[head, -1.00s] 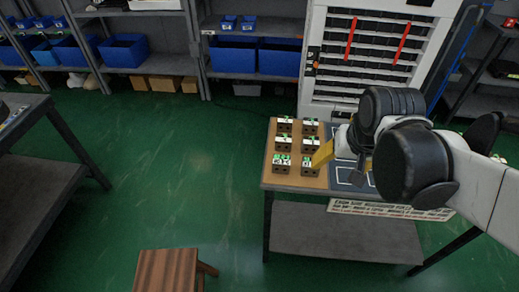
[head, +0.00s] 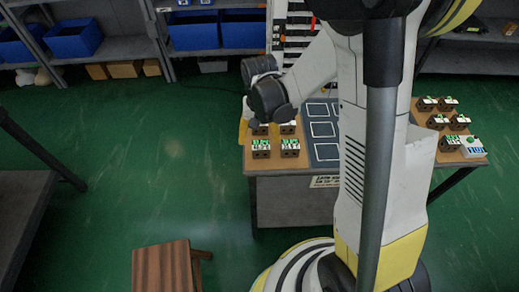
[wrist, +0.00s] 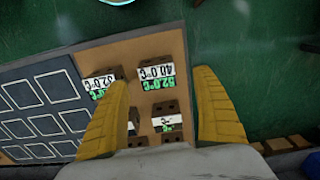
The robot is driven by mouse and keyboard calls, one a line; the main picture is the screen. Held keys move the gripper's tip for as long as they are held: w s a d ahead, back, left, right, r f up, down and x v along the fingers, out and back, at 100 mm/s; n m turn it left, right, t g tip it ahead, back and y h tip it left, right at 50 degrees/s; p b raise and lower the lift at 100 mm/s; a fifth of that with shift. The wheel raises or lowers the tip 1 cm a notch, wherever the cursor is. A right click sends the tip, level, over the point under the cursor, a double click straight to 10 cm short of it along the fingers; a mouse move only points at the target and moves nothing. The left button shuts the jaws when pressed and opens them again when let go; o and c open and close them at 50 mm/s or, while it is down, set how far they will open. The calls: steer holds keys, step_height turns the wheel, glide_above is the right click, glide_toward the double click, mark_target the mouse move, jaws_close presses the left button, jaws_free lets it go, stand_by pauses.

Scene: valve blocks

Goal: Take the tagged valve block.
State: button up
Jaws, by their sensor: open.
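Several dark brown valve blocks with white and green labels stand on the left part of the table. In the head view, the front two are a left block (head: 260,149) and a right block (head: 290,149); those behind are partly hidden by my arm. Another (wrist: 102,83) is by the left finger, and more (wrist: 165,109) lie nearer the palm. My gripper (wrist: 160,80) is open and empty above them. Which block is the tagged one I cannot tell.
A second group of blocks (head: 437,121) stands at the table's right end, beside a white and blue box (head: 473,147). A dark mat with white squares (head: 323,130) lies between. A wooden stool (head: 162,268) stands in front; open green floor lies left.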

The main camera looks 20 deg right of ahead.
mark_target(261, 145)
steer(key=f+b, duration=0.1)
steer(key=f, duration=0.2)
steer(key=f+b, duration=0.1)
steer(key=f, duration=0.1)
steer(key=shift+d+f+b, duration=0.25)
steer(key=shift+f+b, duration=0.05)
steer(key=shift+b, duration=0.05)
steer(key=shift+r, duration=0.1)
steer(key=c, duration=1.5)
